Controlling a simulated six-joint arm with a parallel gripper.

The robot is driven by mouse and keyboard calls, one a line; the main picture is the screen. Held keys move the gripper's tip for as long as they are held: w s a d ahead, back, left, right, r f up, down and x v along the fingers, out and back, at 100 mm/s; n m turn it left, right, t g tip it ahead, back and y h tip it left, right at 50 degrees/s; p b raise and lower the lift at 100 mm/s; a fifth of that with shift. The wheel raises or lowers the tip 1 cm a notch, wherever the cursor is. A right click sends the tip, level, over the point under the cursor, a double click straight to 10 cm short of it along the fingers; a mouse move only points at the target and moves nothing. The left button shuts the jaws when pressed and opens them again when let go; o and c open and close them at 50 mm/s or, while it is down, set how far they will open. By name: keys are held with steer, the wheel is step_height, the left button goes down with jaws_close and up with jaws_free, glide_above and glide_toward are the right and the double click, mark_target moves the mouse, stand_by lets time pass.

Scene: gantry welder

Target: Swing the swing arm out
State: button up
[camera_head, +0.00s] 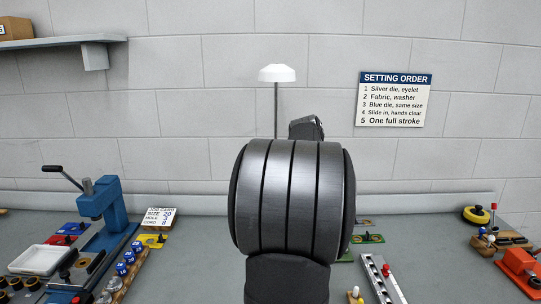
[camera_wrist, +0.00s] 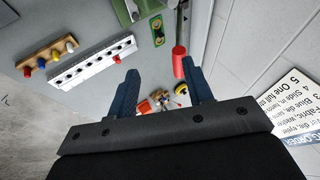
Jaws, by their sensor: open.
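I cannot pick out the swing arm with certainty in either view. A red upright cylinder (camera_wrist: 178,62) shows in the wrist view beside the right fingertip; whether it belongs to the swing arm I cannot tell. My gripper (camera_wrist: 160,72) is open, with two blue fingers spread wide and nothing between their tips. The head view does not show the fingers. My own dark arm fills the middle of that view and hides the bench behind it.
A blue lever press (camera_head: 100,205) stands at left, near a white tray (camera_head: 38,260). A white holed strip (camera_wrist: 92,62) and a wooden rack with coloured knobs (camera_wrist: 45,55) lie on the bench. An orange device (camera_head: 520,265) sits at far right. A sign (camera_head: 393,98) hangs on the wall.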

steer(key=w+d+r+n+t+h, duration=0.1)
steer(key=w+d+t+h, duration=0.15)
steer(key=d, duration=0.25)
steer(key=s+a+f+m+g+y, duration=0.2)
steer(key=s+a+g+y, duration=0.25)
steer(key=a, duration=0.55)
steer(key=shift+x, duration=4.3)
steer(key=v, duration=0.9)
step_height(320, 180, down, 7)
steer(key=a+n+g+h, duration=0.1)
steer(key=a+h, duration=0.1)
steer(key=shift+w+a+r, duration=0.2)
steer(key=shift+w+a, duration=0.1)
steer(key=shift+a, duration=0.05)
